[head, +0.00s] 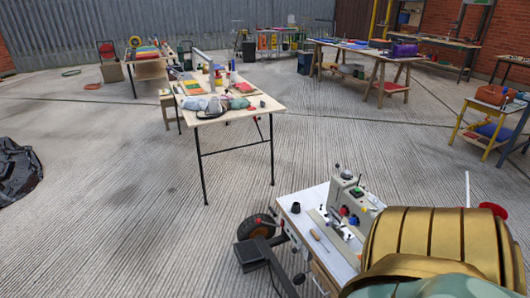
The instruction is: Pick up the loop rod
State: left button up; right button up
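I cannot make out a loop rod for certain. A thin white upright rod (467,188) stands at the right beside a red disc (492,210); whether it has a loop is too small to tell. A small tool with a light handle (318,237) lies on the white-topped machine table (296,204) at the lower middle. Neither of my grippers is in view.
A grey machine (345,197) stands on the near table, beside a wheel (258,228) and a dark pedal-like box (252,253). A cluttered wooden table (232,118) stands beyond. A black heap (17,170) lies left. Open concrete floor (110,190) lies between.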

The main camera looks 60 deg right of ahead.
aim_at(312, 232)
jog(key=i+j+z, duration=0.15)
jog(key=i+z, duration=0.15)
jog(key=i, duration=0.2)
jog(key=i+j+z, duration=0.3)
jog(key=i, duration=0.15)
jog(key=i+z, duration=0.2)
jog(key=z, duration=0.3)
jog(key=i+z, duration=0.2)
jog(key=z, duration=0.3)
jog(key=i+j+z, duration=0.1)
jog(key=z, duration=0.35)
jog(key=i+j+z, duration=0.2)
jog(key=z, duration=0.3)
